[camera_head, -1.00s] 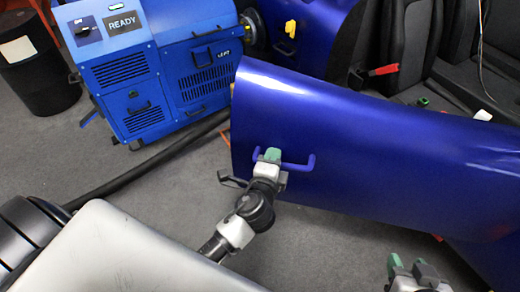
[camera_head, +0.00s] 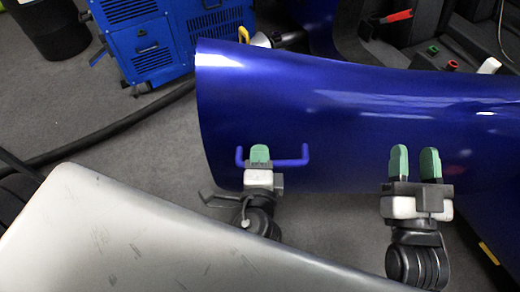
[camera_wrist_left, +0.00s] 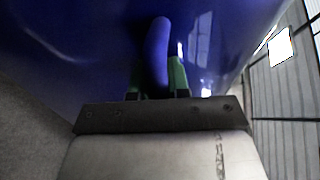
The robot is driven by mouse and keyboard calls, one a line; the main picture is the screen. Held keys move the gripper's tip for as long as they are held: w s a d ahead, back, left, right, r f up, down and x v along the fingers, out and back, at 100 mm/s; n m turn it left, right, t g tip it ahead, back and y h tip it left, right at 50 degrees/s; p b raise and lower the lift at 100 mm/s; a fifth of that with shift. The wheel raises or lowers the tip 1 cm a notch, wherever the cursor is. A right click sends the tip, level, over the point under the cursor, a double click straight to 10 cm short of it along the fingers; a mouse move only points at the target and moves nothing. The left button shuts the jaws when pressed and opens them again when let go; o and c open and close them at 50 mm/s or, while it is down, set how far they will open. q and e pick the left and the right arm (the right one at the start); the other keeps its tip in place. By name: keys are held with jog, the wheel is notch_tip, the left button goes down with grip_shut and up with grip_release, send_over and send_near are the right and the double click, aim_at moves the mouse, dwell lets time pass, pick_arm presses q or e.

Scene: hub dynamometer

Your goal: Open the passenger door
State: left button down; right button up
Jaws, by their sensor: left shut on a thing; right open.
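The blue passenger door (camera_head: 350,110) stands swung out from the car, with a gap between its far edge and the seats. Its blue bar handle (camera_head: 292,162) is on the outer face near the lower left. My left gripper (camera_head: 260,155) is shut on the handle; the left wrist view shows the handle (camera_wrist_left: 157,55) between the green fingertips (camera_wrist_left: 157,80). My right gripper (camera_head: 414,163) is open and empty, its two green fingers apart in front of the door's outer face, right of the handle. Whether they touch the door cannot be told.
A blue dynamometer cabinet (camera_head: 160,40) stands at the back left, beside a dark bin (camera_head: 45,25). A black cable (camera_head: 100,130) runs along the grey floor. Car seats and a red lever (camera_head: 386,21) show behind the door.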

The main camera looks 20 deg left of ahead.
dwell(0.3)
pick_arm(q)
jog(key=c, duration=1.1)
grip_release()
jog(key=shift+d, duration=0.1)
jog(key=v, duration=1.1)
jog(key=shift+p, duration=0.3)
pick_arm(e)
jog(key=shift+w+d+f+g+h, duration=0.1)
jog(key=shift+f+g+h, duration=0.2)
jog(key=shift+f+g, duration=0.65)
jog(key=shift+w+r, duration=0.1)
